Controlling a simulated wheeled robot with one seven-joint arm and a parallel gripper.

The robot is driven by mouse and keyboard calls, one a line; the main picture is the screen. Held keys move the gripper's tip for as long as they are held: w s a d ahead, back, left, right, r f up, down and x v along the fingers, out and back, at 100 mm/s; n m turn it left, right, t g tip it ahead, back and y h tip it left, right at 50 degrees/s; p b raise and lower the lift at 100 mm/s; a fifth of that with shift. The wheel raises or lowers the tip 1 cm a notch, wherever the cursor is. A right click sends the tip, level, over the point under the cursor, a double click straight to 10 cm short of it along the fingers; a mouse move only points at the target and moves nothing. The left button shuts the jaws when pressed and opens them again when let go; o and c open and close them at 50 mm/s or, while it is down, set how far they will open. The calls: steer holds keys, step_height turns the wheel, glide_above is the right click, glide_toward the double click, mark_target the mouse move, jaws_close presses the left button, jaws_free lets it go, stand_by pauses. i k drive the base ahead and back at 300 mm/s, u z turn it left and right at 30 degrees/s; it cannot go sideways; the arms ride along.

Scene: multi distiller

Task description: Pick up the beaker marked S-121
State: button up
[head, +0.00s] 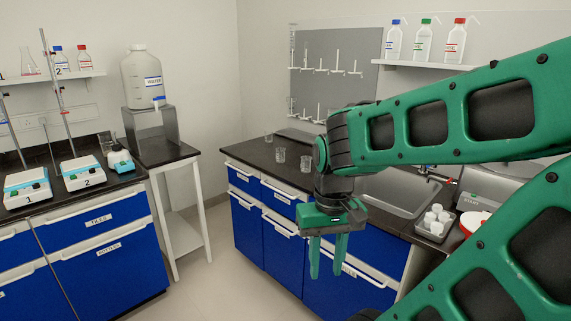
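Three small clear glass beakers stand on the black counter left of the sink: a front left beaker (280,155), a front right beaker (306,163) and a back beaker (268,137). Any markings on them are too small to read, so I cannot tell which is S-121. My gripper (327,272) points down in front of the blue cabinets, right of and nearer than the beakers. Its two green fingers are apart with nothing between them. My arm hides part of the counter right of the beakers.
A sink (400,195) and a tray of white containers (434,226) lie to the right. A grey drying rack (333,70) hangs behind the counter. A water carboy (142,77) and hotplates (82,170) stand left. The floor between the benches is clear.

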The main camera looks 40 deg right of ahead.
mark_target(306, 165)
steer(key=u, duration=0.05)
steer(key=i, duration=1.25)
steer(key=z, duration=1.25)
steer(key=i, duration=0.5)
steer(key=u, duration=0.05)
